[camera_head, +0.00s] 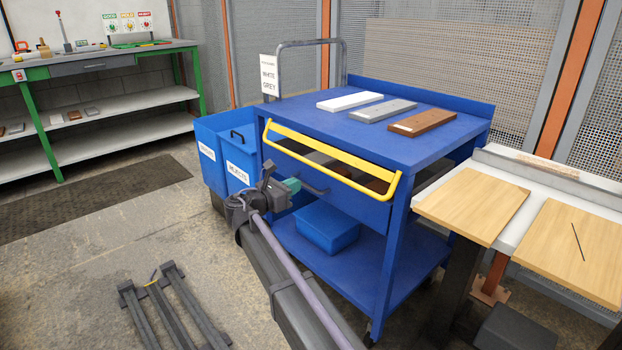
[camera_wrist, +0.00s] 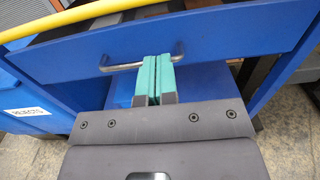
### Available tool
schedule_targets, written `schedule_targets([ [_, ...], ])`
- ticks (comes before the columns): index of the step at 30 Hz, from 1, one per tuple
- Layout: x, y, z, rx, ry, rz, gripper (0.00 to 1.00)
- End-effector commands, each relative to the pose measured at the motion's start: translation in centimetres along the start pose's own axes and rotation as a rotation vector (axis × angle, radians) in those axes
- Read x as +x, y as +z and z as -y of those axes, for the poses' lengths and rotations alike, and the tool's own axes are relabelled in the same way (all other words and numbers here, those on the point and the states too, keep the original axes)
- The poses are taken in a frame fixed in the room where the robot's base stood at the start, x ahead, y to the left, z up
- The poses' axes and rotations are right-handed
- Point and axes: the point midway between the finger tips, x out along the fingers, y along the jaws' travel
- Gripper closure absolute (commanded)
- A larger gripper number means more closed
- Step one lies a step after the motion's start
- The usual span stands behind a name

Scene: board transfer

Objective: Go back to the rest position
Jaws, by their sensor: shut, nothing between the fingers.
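My gripper (camera_head: 291,186) is in front of the blue cart (camera_head: 318,108), at the height of its drawer. Its teal fingers are shut together with nothing between them; they also show in the wrist view (camera_wrist: 154,76). The drawer's grey metal handle (camera_wrist: 110,67) shows just beyond the fingertips, and the fingers cover part of it. I cannot tell whether they touch it. The blue drawer front (camera_wrist: 220,38) stands behind the handle. The drawer looks partly open, with several boards visible inside below the cart top.
A yellow bar (camera_head: 325,157) runs across the cart front above my gripper. White, grey and brown boards lie on the cart top. A blue tub (camera_head: 326,228) sits on its lower shelf. Blue bins (camera_head: 238,160) stand left. Light wooden boards (camera_head: 474,205) rest at right. Floor at left is mostly open.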

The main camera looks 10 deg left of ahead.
Motion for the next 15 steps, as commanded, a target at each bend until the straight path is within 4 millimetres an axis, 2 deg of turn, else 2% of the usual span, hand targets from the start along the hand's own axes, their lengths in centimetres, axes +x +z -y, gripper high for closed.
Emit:
schedule_targets([
  [3,-2.6,0.0,0.0,0.0,0.001,0.0,1.0],
  [6,-3.8,0.0,0.0,0.0,0.0,-0.001,1.0],
  [11,-4.2,0.0,0.0,0.005,-0.001,-0.001,1.0],
  [14,-4.2,-0.1,0.1,0.096,-0.005,-0.005,1.0],
  [15,-4.2,-0.7,0.3,0.179,-0.015,-0.035,1.0],
])
